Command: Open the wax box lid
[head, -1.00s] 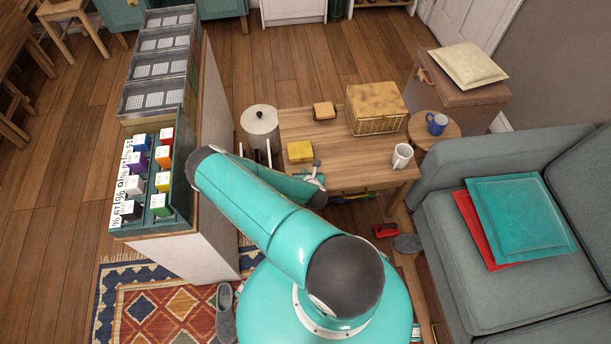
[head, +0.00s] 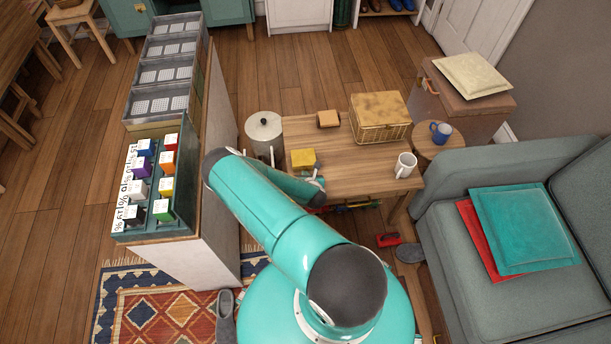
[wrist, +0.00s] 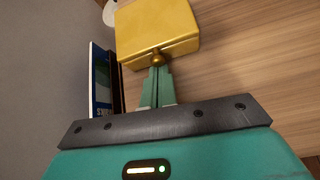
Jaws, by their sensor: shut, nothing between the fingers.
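The wax box is a small yellow box (head: 303,159) on the wooden coffee table, near its left edge. In the wrist view the yellow box (wrist: 158,28) fills the top middle, with a seam along its front and a round brass knob (wrist: 157,59) at the front edge. The lid looks closed. My gripper (wrist: 158,74) is shut, its green fingertips together right at the knob; I cannot tell whether they touch it. In the head view my gripper (head: 317,173) is small and partly hidden, just in front of the box's right side.
A lidded canister (head: 264,130) stands left of the table. A tall shelf unit (head: 200,262) is at left, a grey sofa (head: 440,215) at right.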

